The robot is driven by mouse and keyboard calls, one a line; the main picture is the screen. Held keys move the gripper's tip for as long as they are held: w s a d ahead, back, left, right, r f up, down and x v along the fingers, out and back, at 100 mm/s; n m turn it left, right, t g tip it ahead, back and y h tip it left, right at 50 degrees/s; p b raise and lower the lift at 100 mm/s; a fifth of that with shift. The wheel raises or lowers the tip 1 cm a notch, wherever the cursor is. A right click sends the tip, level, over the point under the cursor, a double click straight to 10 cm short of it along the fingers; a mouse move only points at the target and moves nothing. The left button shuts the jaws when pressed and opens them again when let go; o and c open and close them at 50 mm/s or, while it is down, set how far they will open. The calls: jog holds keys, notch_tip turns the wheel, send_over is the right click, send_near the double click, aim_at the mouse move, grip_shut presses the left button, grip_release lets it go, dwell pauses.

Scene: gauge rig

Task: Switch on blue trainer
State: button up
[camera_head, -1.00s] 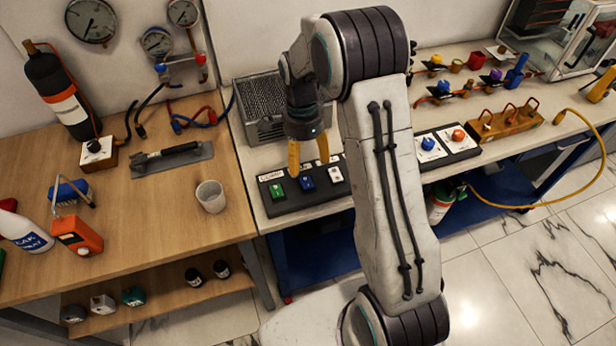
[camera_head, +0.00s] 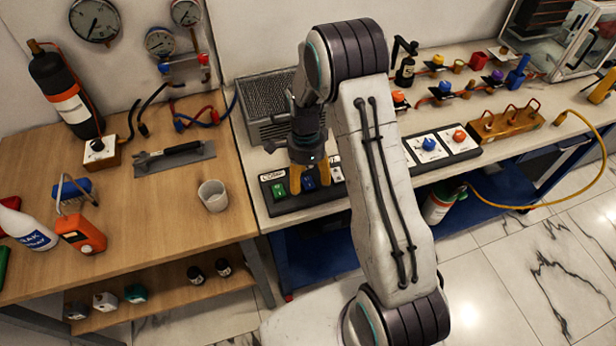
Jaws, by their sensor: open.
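A dark switch panel (camera_head: 283,207) lies on the light bench, with a green rocker switch (camera_head: 279,190), a blue rocker switch (camera_head: 309,184) and a white rocker switch (camera_head: 336,173) in a row. My gripper (camera_head: 310,178) points down over the blue switch, its yellow fingers open on either side of it. I cannot tell if the fingers touch the switch or the panel. The blue switch's on or off position is too small to tell. The label by the green switch is not clearly readable.
A second panel with a blue knob (camera_head: 429,143) and an orange knob (camera_head: 459,135) lies to the right, partly behind my arm. A wire-mesh box (camera_head: 265,100) stands behind the switch panel. A white cup (camera_head: 213,196) stands on the wooden table at left.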

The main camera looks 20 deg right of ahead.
jog(key=shift+f, duration=0.1)
jog(key=shift+c, duration=0.4)
jog(key=c, duration=1.1)
jog(key=shift+s, duration=0.1)
grip_shut()
jog(key=shift+f, duration=0.1)
jog(key=shift+s, duration=0.15)
